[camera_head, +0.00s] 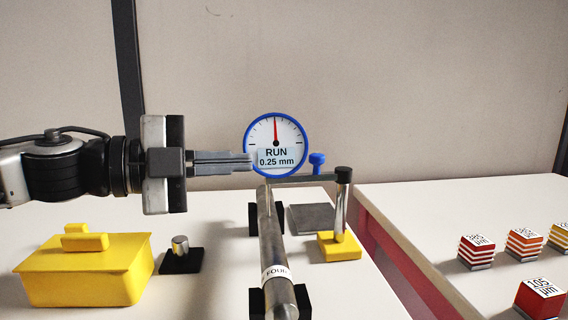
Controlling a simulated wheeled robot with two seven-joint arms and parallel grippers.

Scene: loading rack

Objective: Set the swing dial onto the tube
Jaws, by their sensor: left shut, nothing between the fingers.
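The swing dial (275,132) is a round white gauge with a blue rim, a red needle pointing up and a label reading "RUN 0.25 mm". It stands upright by a dark horizontal arm (305,179), which joins a post (341,205) on a yellow base (339,246). The steel tube (270,235) lies lengthwise on black supports, below the dial. Whether the dial's stem touches the tube I cannot tell. My left gripper (252,161) is shut and empty, its fingertips at the dial's lower left edge; contact is unclear. My right gripper is not in view.
A yellow lidded box (85,272) and a small metal peg on a black base (181,256) stand at left. A dark grey plate (311,219) lies behind the yellow base. A second table (470,205) at right holds several striped blocks (477,252). A gap separates the tables.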

